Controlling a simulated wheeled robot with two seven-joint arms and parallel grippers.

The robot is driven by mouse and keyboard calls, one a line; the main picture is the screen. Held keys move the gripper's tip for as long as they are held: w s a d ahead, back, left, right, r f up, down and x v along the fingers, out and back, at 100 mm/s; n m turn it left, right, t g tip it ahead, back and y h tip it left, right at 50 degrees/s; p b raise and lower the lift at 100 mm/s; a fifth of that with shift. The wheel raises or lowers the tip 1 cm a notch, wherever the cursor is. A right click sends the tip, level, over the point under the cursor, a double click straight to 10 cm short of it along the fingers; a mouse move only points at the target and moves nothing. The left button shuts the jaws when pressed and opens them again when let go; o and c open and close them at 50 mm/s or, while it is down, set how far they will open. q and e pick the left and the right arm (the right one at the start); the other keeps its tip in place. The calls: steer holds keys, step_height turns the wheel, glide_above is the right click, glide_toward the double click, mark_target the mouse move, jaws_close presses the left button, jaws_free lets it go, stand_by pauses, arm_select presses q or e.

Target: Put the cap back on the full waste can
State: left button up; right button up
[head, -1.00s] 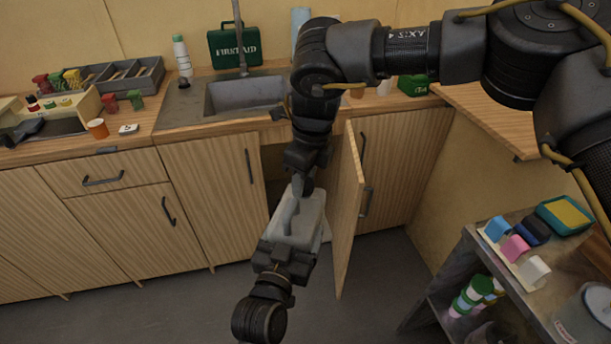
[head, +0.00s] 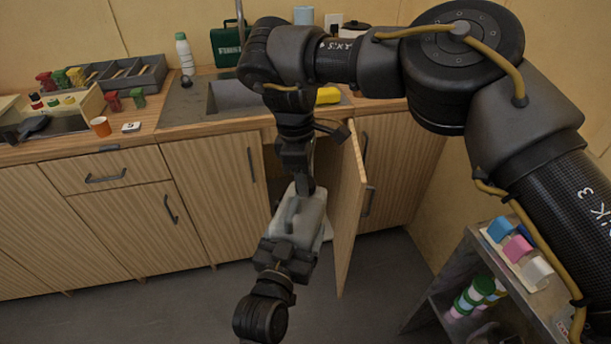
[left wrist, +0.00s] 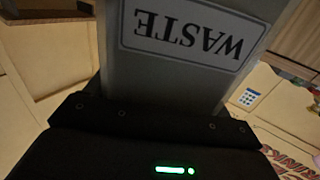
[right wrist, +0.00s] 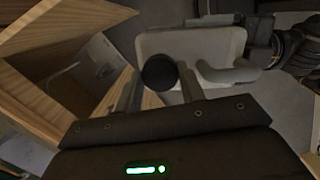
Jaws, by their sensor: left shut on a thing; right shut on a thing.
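The waste can (head: 306,217) is a pale grey jerrycan with a handle on top. My left gripper (head: 285,256) is shut on it from the near side and holds it in front of the sink cupboard. Its WASTE label (left wrist: 188,35) reads upside down in the left wrist view. My right gripper (head: 303,184) points down at the can's top. It is shut on the round black cap (right wrist: 159,72), which appears over the can's top, beside the handle (right wrist: 228,73). The can's mouth is hidden; I cannot tell whether the cap touches it.
An open cupboard door (head: 348,210) stands just right of the can. The sink counter (head: 185,112) is behind, with a bottle (head: 185,55) and a yellow item (head: 328,95). A grey cart (head: 462,262) with coloured items stands at right. Grey floor (head: 150,310) is clear at left.

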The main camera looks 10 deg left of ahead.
steer(key=m, duration=0.7)
steer(key=shift+w+d+r+g, duration=0.1)
steer(key=shift+w+d+g, duration=0.05)
steer(key=shift+w+g, duration=0.2)
steer(key=o, duration=1)
steer(key=shift+s, duration=0.1)
steer(key=shift+s, duration=0.1)
